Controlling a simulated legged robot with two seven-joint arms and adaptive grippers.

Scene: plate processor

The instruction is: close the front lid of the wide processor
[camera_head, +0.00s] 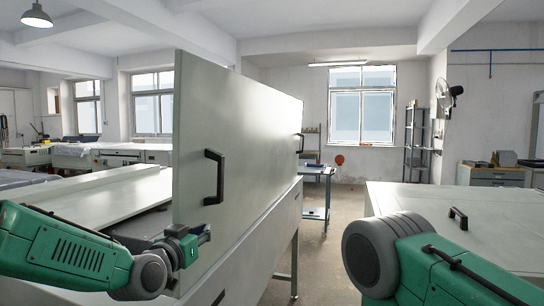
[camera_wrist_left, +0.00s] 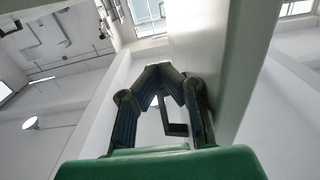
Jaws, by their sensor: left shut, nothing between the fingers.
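The front lid (camera_head: 240,130) of the wide processor (camera_head: 262,245) stands upright, a large pale grey-green panel. A black handle (camera_head: 213,177) sits near its left edge, and a second black handle (camera_head: 300,143) is at its far end. My left gripper (camera_head: 205,236) is shut and empty, low by the lid's near left corner and below the first handle. I cannot tell whether it touches the lid. In the left wrist view the fingers (camera_wrist_left: 158,72) meet in an arch, with the lid (camera_wrist_left: 225,55) close on the right. My right gripper is out of view.
A second pale machine (camera_head: 450,215) with a black handle on top stands at the right, near my right arm. A blue-grey cart (camera_head: 316,190) stands beyond the processor. An aisle of bare floor (camera_head: 345,210) runs between the two machines.

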